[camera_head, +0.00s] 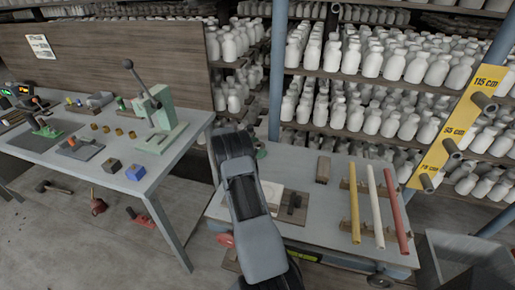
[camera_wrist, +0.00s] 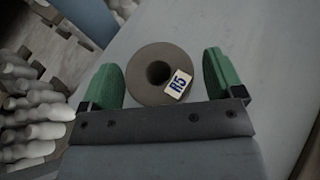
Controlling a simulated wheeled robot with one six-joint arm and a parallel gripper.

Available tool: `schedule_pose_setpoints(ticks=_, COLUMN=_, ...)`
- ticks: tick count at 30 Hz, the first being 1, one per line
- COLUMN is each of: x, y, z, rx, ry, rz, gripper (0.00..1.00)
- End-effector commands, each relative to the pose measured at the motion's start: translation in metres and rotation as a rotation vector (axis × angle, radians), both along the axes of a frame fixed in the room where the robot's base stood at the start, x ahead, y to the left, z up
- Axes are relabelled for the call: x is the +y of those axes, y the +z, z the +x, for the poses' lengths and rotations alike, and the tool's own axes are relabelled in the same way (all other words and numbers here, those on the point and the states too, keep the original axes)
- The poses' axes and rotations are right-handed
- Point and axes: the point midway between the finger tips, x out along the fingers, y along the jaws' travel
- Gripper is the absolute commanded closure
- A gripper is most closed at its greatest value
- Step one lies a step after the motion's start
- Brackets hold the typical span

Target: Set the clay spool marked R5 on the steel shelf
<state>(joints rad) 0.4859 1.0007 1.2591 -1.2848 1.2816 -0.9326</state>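The clay spool marked R5 (camera_wrist: 146,88) is a brown-grey ring with a dark central hole. It shows in the wrist view with a white label reading R5 on its lower right. It appears to rest on a grey surface. My gripper (camera_wrist: 160,64) is open, its green fingers on either side of the spool; the left finger looks very near the rim, and I cannot tell whether it touches. In the head view my arm covers the spool and most of the gripper. I cannot pick out the steel shelf for certain.
A grey wheeled cart (camera_head: 325,228) carries yellow, white and red rods (camera_head: 374,205). Racks of pale bottles (camera_head: 345,100) stand behind. A yellow height board (camera_head: 460,122) with dark pegs is at right. A workbench (camera_head: 95,150) with a green press (camera_head: 160,120) is at left.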

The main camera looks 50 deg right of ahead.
Motion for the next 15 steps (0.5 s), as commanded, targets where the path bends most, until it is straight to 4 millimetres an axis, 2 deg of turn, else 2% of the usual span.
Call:
schedule_pose_setpoints(ticks=10, x=0.001, y=0.006, z=0.001, rx=0.000, ry=0.001, rz=0.000, gripper=0.11)
schedule_pose_setpoints(ticks=15, x=0.023, y=0.014, z=0.011, rx=-0.001, ry=0.004, rz=-0.001, gripper=0.11)
